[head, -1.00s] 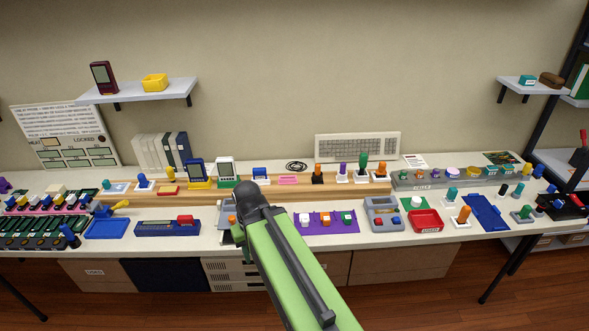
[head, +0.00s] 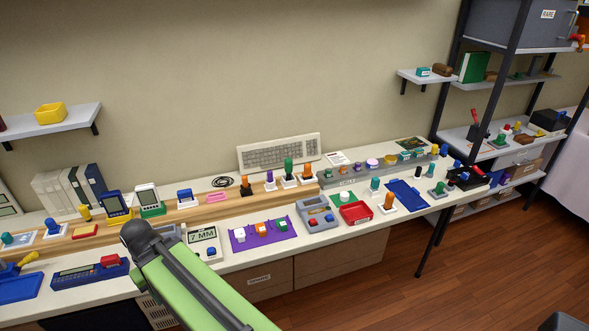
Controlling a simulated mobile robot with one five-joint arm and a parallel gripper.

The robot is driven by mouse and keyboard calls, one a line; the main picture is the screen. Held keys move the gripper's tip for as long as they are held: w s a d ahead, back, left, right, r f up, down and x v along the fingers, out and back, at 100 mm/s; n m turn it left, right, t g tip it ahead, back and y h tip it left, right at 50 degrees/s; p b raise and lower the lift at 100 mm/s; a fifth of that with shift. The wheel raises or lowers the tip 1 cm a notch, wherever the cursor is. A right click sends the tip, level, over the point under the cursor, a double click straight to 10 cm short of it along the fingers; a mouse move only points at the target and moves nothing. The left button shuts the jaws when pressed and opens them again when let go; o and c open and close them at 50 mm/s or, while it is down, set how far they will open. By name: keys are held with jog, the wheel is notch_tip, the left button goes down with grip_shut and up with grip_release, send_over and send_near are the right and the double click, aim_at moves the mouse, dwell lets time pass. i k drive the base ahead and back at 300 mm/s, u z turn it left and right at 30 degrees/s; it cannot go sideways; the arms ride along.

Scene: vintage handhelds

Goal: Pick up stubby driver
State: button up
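I cannot tell for certain which thing is the stubby driver. Several small handled pieces stand upright on the workbench (head: 330,238). One has an orange handle on a white base (head: 388,203), right of a red tray (head: 356,212). Others are a green-handled one (head: 288,167), a purple-handled one (head: 269,179) and an orange-handled one (head: 246,185) along the back ledge. My green arm link with its dark rounded joint reaches over the bench at lower left and hides part of it. My gripper's fingers do not show.
A keyboard (head: 280,153) leans on the wall behind the bench. A purple mat (head: 262,231) with small coloured pieces and a blue tray (head: 408,195) lie on it. A dark-framed shelf rack (head: 483,90) stands at the right. The wooden floor (head: 440,290) in front is open.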

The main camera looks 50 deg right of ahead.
aim_at(288, 164)
jog(key=z, duration=0.25)
jog(key=i, duration=0.9)
jog(key=u, duration=0.35)
